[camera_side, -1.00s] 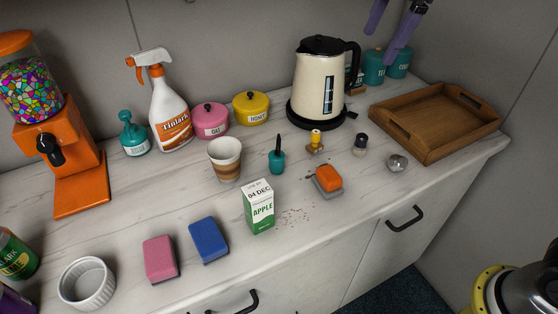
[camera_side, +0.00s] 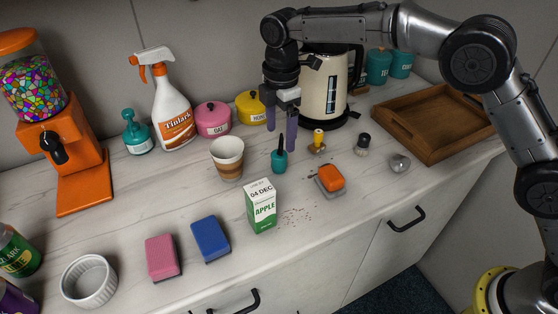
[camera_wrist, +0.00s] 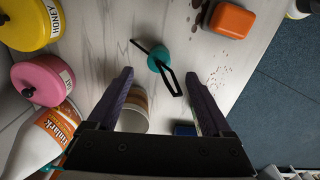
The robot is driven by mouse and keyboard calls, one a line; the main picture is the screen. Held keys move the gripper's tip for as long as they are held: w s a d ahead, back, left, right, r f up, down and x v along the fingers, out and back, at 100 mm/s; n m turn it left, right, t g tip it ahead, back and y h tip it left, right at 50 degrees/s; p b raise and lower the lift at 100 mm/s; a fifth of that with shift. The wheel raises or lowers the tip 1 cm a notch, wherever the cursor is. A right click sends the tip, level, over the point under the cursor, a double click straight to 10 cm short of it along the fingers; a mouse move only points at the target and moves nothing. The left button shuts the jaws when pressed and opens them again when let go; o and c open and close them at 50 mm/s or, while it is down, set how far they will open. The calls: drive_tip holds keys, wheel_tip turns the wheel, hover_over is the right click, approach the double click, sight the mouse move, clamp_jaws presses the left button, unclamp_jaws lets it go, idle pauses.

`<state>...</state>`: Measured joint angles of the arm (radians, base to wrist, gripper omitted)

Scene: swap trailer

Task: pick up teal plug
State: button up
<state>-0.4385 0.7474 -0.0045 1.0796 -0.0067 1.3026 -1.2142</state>
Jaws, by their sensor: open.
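The teal plug (camera_side: 279,161) is a small teal body with a thin black upper part, standing on the white counter right of the striped cup. It also shows in the wrist view (camera_wrist: 158,59), where its black parts reach out to either side. My gripper (camera_side: 281,140) points down with its purple fingers spread, at the plug. In the wrist view the fingertips (camera_wrist: 160,76) are apart, with the teal body between their lines and slightly beyond the tips. Nothing is held. The side view does not clearly show how high the fingertips are above the plug.
The striped cup (camera_side: 227,158) is close on the left, the apple carton (camera_side: 261,207) in front. A yellow-topped stamp (camera_side: 318,141) and an orange block (camera_side: 330,177) stand to the right. The kettle (camera_side: 322,90) and yellow pot (camera_side: 251,107) are behind.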

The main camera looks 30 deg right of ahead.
sight(280, 153)
wheel_tip(280, 153, down, 8)
drive_tip(key=shift+w+f, duration=0.15)
idle(0.4)
clamp_jaws()
idle(0.3)
